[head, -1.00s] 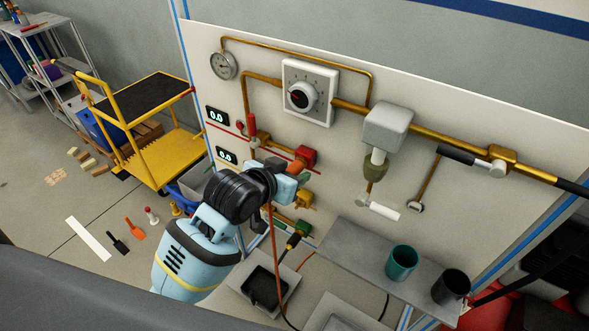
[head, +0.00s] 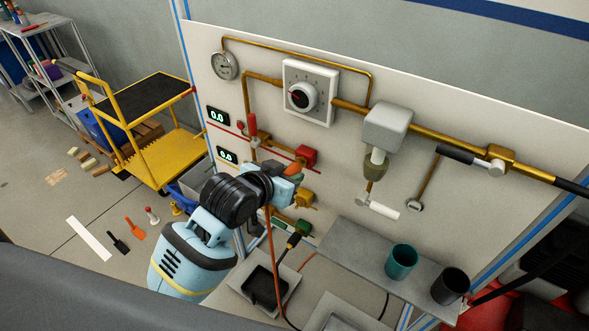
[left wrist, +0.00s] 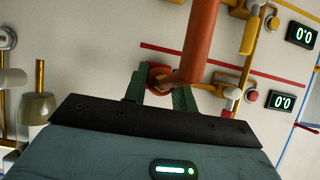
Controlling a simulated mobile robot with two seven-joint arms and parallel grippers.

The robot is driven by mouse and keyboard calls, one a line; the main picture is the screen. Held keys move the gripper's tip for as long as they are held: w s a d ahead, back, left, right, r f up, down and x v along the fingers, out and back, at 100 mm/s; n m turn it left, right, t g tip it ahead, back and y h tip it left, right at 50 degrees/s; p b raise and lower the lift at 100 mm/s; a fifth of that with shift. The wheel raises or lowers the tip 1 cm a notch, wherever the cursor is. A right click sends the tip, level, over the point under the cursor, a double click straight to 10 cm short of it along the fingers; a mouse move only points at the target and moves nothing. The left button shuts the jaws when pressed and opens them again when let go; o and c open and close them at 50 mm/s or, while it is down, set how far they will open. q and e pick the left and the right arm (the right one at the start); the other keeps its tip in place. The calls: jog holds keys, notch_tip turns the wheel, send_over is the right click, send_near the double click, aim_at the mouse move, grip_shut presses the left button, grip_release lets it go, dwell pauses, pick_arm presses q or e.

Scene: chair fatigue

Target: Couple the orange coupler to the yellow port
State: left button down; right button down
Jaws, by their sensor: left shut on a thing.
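My left gripper (head: 291,181) is in front of the wall panel, shut on the orange coupler (head: 295,169). The yellow port (head: 304,198) sticks out of the panel just below and right of the gripper, apart from the coupler as far as I can see. The red port (head: 306,156) is above it, close to the coupler. The fingertips are partly hidden in the head view. My right gripper is not in view.
A green port (head: 303,229) sits lower, with a dark plug beside it. An orange hose (head: 274,250) hangs below my gripper. A grey shelf (head: 345,245) with a teal cup (head: 401,262) and a black cup (head: 450,286) juts out at right. A grey tray (head: 290,287) lies below.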

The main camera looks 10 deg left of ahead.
pick_arm(q)
jog(key=shift+s, duration=0.25)
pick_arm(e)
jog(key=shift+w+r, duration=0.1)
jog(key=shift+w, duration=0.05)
pick_arm(q)
jog(key=shift+s+a, duration=0.3)
jog(key=shift+s, duration=0.35)
jog(key=shift+s+a, duration=0.1)
jog(key=shift+s, duration=0.1)
jog(key=shift+s+a, duration=0.3)
jog(key=shift+s, duration=0.6)
jog(key=shift+s+a, duration=0.3)
jog(key=shift+s, duration=0.55)
